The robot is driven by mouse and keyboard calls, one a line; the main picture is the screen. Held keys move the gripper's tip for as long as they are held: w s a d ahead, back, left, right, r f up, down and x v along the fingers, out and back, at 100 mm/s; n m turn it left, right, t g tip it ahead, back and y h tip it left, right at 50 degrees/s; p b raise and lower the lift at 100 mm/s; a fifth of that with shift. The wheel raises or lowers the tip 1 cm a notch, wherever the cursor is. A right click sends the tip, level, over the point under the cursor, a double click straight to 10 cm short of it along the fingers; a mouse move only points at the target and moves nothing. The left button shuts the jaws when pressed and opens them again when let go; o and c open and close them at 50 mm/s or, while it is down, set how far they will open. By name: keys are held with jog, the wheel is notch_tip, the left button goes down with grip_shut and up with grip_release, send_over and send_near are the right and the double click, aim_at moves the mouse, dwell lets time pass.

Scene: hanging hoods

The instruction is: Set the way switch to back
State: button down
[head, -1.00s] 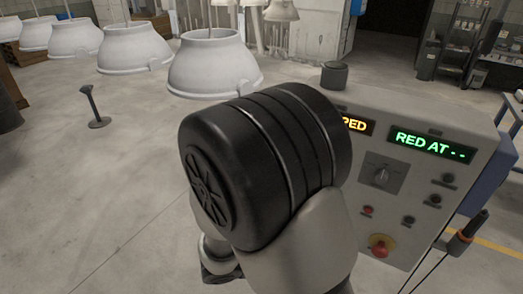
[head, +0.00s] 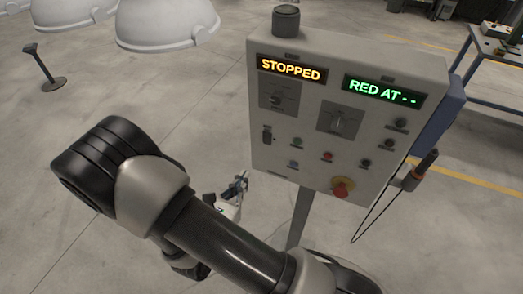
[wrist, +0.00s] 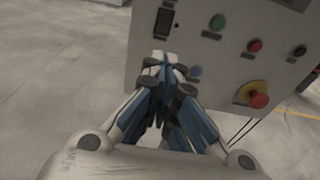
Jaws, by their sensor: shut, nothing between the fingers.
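The control panel (head: 350,70) stands on a post, with displays reading "STOPPED" and "RED AT --". It carries a left rotary knob (head: 278,98), a middle rotary knob (head: 339,122) and a small dark rocker switch (head: 267,135). The labels are too small to read, so I cannot tell which one is the way switch or its setting. My gripper (head: 240,183) is below the panel's lower left corner. In the wrist view my gripper (wrist: 162,62) is shut and empty, its tips just below the rocker switch (wrist: 164,22); contact cannot be told.
Several small buttons, such as a red one (head: 327,156), and a red emergency stop (head: 343,187) sit low on the panel. A corded handset (head: 425,165) hangs at its right side. White hoods (head: 165,20) hang at upper left.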

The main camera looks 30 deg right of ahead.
aim_at(266, 138)
jog(key=shift+w+d, duration=0.1)
jog(key=x, duration=1.4)
